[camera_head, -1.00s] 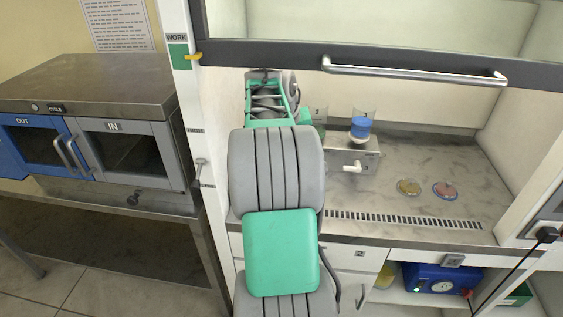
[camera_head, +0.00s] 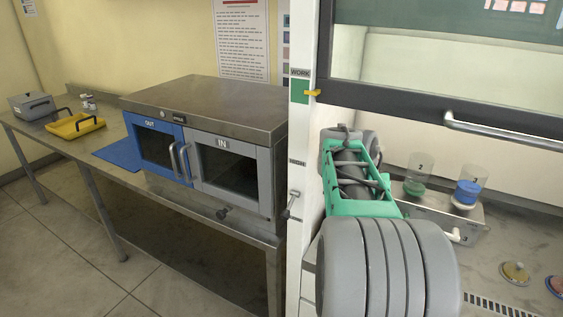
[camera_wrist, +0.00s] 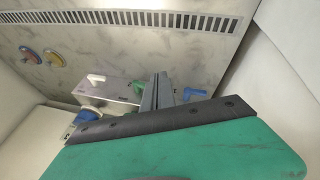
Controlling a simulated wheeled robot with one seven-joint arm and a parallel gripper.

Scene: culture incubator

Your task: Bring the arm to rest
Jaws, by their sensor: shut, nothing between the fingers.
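My arm (camera_head: 350,178) reaches into the hood (camera_head: 446,109), beneath its raised sash. In the head view the arm's own links hide my gripper. In the wrist view my gripper (camera_wrist: 163,92) is shut with nothing in it, its grey fingers above the hood floor near the steel stand (camera_wrist: 108,91).
The steel stand holds a green-bottomed cup (camera_head: 416,172) and a blue-filled cup (camera_head: 467,192). A yellow dish (camera_head: 514,273) and a red-and-blue dish (camera_wrist: 28,56) lie nearby. A pass box (camera_head: 205,141), yellow tray (camera_head: 75,126) and grey box (camera_head: 32,106) stand on the left bench.

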